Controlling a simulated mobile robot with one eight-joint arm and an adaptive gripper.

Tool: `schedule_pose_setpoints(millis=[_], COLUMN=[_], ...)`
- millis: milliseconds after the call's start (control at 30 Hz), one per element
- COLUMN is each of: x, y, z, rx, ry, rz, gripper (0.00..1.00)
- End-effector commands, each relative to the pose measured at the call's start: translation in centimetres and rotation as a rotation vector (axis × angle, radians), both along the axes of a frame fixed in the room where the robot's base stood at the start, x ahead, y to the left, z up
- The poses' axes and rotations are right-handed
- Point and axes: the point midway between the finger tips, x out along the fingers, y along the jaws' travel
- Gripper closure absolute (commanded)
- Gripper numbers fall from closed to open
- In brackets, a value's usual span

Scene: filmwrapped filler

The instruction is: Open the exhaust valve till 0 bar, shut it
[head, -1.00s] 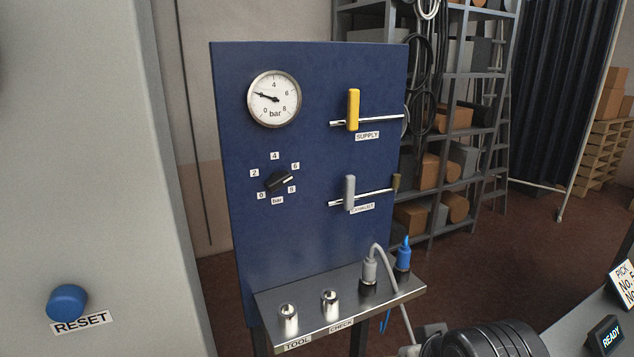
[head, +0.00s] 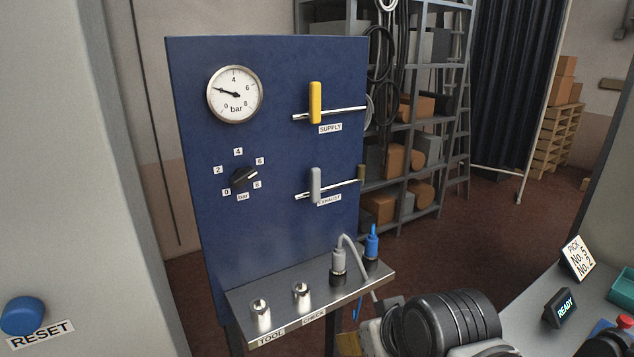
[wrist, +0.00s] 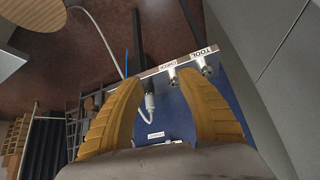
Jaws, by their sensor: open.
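The exhaust valve has a grey handle (head: 315,184) that stands upright, across its slanting silver pipe, above the EXHAUST label (head: 329,200) on the blue panel (head: 215,258). The round gauge (head: 235,95) has its needle pointing left, at about 2 bar. In the wrist view my gripper (wrist: 160,75) has its two yellow fingers spread with nothing held between them. The panel's metal shelf and a grey plug (wrist: 150,104) show beyond and between the fingers. My gripper is apart from the exhaust handle. My dark arm shows at the lower right of the head view.
The yellow supply handle (head: 315,102) stands upright above the exhaust valve. A black selector knob (head: 243,176) sits left. The shelf (head: 340,293) juts out below, with sockets, a hose on the grey plug and a blue plug (head: 372,243). A grey cabinet (head: 70,150) stands left.

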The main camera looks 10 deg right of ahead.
Motion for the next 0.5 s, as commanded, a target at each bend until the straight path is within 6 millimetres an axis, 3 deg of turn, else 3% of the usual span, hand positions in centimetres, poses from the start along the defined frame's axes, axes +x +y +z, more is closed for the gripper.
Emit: schedule_pose_setpoints(millis=[267, 367, 500], x=[12.1, 16.8, 22.9], y=[4.0, 4.0, 2.2], z=[6.9, 9.2, 11.9], rx=[0.160, 0.194, 0.206], ry=[-0.248, -0.387, -0.594], rz=[0.232, 0.285, 0.307], gripper=[0.55, 0.55, 0.55])
